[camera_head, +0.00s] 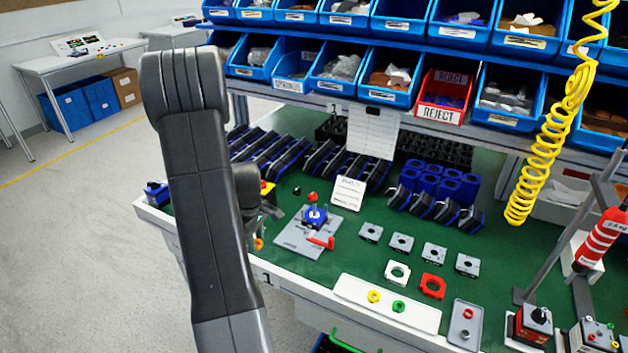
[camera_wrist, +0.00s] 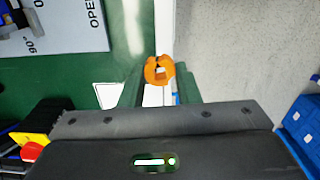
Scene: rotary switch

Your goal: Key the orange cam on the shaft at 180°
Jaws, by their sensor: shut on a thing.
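The orange cam (camera_wrist: 158,70) is a small ring with a central opening, held at the fingertips of my gripper (camera_wrist: 159,86) in the wrist view. A bit of the orange cam (camera_head: 259,243) also shows in the head view, beside my arm. My gripper is shut on it, above the bench's front edge; in the head view my arm hides most of the gripper. The shaft is too small to make out. Plate markings "90°" and "OPEN" show in the wrist view.
A red handle (camera_head: 322,242) lies on the plate's front right. A white tray (camera_head: 350,290) holds a yellow ring (camera_head: 374,296) and a green ring (camera_head: 398,307). Several grey square parts sit right of the plate. A card (camera_head: 348,192) stands behind it. A yellow coiled hose (camera_head: 548,150) hangs at right.

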